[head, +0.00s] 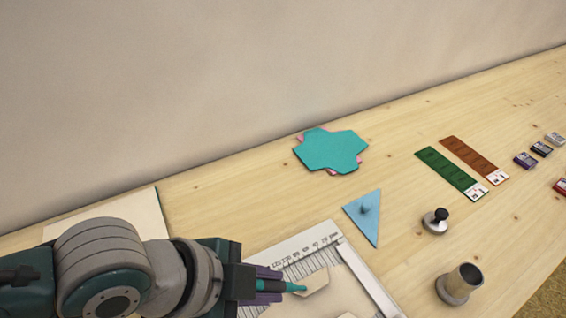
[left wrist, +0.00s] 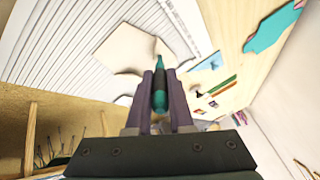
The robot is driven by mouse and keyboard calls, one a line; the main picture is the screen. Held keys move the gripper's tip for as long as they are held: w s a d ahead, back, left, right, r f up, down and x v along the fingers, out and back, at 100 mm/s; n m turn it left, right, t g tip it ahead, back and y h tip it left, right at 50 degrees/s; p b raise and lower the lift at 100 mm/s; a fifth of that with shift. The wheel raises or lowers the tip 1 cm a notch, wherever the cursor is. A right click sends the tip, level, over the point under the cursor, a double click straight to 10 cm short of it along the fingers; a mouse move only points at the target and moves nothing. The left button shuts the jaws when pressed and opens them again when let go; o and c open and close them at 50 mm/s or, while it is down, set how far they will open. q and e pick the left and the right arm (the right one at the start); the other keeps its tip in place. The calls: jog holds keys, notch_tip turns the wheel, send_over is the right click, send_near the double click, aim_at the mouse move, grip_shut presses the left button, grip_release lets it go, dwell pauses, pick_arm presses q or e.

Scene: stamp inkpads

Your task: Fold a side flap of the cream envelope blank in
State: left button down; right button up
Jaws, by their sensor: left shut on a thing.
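The cream envelope blank (head: 314,281) lies on a white scoring board (head: 291,247) with a ruled scale, at the bottom of the head view. In the left wrist view the blank (left wrist: 128,58) shows on the board's ridged surface. My left gripper (head: 276,286) is shut on a teal pointed tool (head: 296,288) with a dark band, which also shows in the left wrist view (left wrist: 159,88). The tool's tip is over or beside the blank's edge; I cannot tell whether it touches. My arm and the frame edge hide part of the blank. My right gripper is out of view.
Green (head: 447,171) and brown (head: 472,159) strips and several inkpads lie right.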

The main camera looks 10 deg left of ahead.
pick_arm(q)
jog(key=shift+f, duration=0.15)
jog(key=shift+s+f+b, duration=0.1)
jog(key=shift+f+b, duration=0.35)
jog(key=shift+b, duration=0.1)
notch_tip(320, 180, up, 7)
jog(key=p, duration=0.7)
jog(key=shift+r, duration=0.1)
dwell(1.2)
